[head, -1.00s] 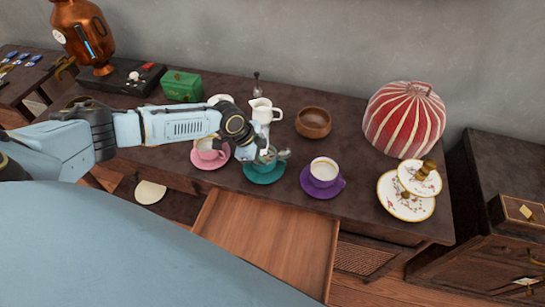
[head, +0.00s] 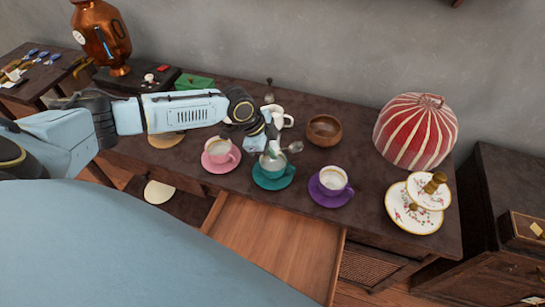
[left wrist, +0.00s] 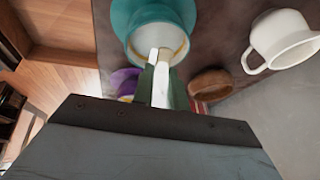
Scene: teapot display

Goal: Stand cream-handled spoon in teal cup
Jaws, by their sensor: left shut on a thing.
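The teal cup (head: 273,171) stands upright on a teal saucer (head: 272,182) near the front of the dark table. My left gripper (head: 269,146) is just above the cup and shut on the cream-handled spoon. In the left wrist view the cup (left wrist: 132,15) opens just beyond the fingertips (left wrist: 159,55). My right gripper is not in view.
A pink cup (head: 219,152) stands to the left and a purple-saucered cup (head: 333,181) to the right. Behind are a white jug (head: 279,117) and a wooden bowl (head: 324,130). A tiered plate stand (head: 415,208) and striped dome (head: 415,132) stand at right. An open drawer (head: 270,245) juts out in front.

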